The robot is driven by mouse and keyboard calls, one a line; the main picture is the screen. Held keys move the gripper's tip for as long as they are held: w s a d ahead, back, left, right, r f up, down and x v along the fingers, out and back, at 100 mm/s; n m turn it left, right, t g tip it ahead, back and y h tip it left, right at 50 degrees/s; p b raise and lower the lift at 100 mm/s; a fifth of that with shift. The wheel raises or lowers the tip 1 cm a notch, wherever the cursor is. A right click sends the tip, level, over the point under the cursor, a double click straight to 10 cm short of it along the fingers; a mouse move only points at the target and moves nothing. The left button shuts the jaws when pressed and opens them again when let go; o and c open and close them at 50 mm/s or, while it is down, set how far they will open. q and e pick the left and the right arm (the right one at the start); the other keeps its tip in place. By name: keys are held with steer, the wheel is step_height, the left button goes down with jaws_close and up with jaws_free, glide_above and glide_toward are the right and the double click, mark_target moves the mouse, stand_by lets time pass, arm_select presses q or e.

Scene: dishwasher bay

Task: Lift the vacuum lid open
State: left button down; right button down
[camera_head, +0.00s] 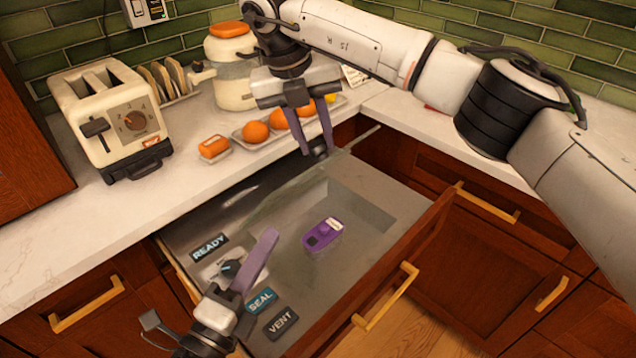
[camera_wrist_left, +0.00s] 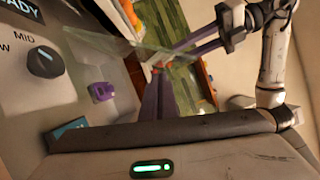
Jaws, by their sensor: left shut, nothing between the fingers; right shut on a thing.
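The vacuum drawer (camera_head: 385,205) is pulled out, with a steel top and a sunken chamber. Its clear lid is faint in the head view; in the left wrist view the lid (camera_wrist_left: 100,42) shows as a tilted glass sheet. A purple item (camera_head: 322,234) lies in the chamber and also shows in the left wrist view (camera_wrist_left: 101,91). My right gripper (camera_head: 318,150) is shut on a small dark part at the lid's edge, near the drawer's back. My left gripper (camera_head: 268,238) is shut and empty above the control panel. The lid's exact angle is hard to tell.
The panel has a knob (camera_head: 228,268) and READY (camera_head: 209,247), SEAL (camera_head: 261,301) and VENT (camera_head: 281,323) labels. A toaster (camera_head: 112,115), a jar (camera_head: 232,70) and a tray of oranges (camera_head: 255,132) stand on the counter behind.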

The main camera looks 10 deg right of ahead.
mark_target(303, 174)
steer(key=shift+a+r, duration=0.1)
steer(key=shift+r, duration=0.05)
arm_select(q)
steer(key=s+d+m+g+h, duration=0.1)
steer(key=d+m+g+h, duration=0.1)
steer(key=d+m, duration=0.4)
steer(key=w+d+r, duration=0.4)
steer(key=w, duration=0.4)
steer(key=shift+w+d+r, duration=0.2)
steer(key=shift+w+d, duration=0.1)
